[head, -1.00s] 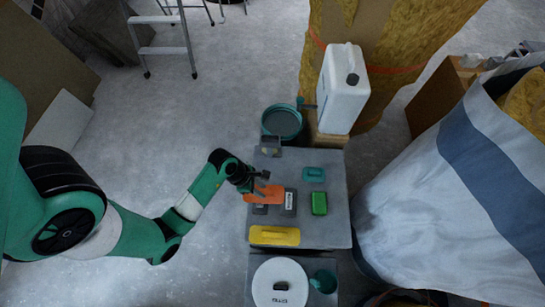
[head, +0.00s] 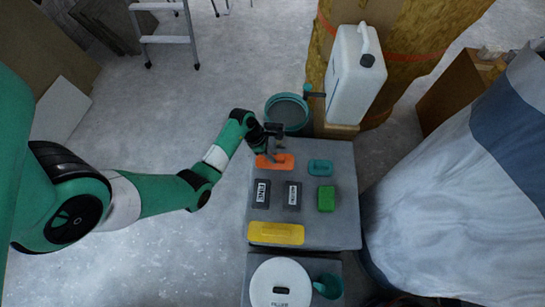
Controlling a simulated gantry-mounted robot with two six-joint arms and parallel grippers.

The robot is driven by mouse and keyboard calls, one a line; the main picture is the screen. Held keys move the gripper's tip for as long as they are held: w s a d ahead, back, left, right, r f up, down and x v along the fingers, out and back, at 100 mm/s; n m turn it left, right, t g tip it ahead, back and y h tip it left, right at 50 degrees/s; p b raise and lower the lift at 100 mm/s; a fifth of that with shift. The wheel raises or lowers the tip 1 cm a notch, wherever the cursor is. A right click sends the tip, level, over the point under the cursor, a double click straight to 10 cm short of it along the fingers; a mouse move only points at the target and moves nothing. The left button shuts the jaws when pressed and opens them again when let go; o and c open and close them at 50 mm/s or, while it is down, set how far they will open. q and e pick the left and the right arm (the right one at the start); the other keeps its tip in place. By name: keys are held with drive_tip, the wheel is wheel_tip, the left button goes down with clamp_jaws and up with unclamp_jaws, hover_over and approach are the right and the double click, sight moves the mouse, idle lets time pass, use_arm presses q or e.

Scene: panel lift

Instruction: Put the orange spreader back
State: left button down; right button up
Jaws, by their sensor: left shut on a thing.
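The orange spreader (head: 283,161) lies flat at the back left of the grey work table (head: 338,228). My left gripper (head: 273,150) comes down at its far left side and is shut on it. The fingers hide part of the spreader, and I cannot tell whether it touches the table top. My right gripper is not in view.
A teal tool (head: 320,168) lies right of the spreader. Two dark labelled blocks (head: 292,198), a green block (head: 326,197) and a yellow tool (head: 277,234) are nearer. A teal bucket (head: 288,112) and white canister (head: 355,78) stand behind. A white-lidded bucket (head: 280,283) is in front.

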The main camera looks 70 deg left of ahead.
use_arm(q)
drive_tip(key=f+b, duration=0.1)
drive_tip(key=f, duration=0.1)
drive_tip(key=f+b, duration=0.2)
drive_tip(key=shift+w+a, duration=0.15)
drive_tip(key=shift+a, duration=0.05)
drive_tip(key=shift+r, duration=0.25)
drive_tip(key=shift+f, duration=0.15)
drive_tip(key=c, duration=0.7)
unclamp_jaws()
drive_tip(key=shift+o, duration=0.2)
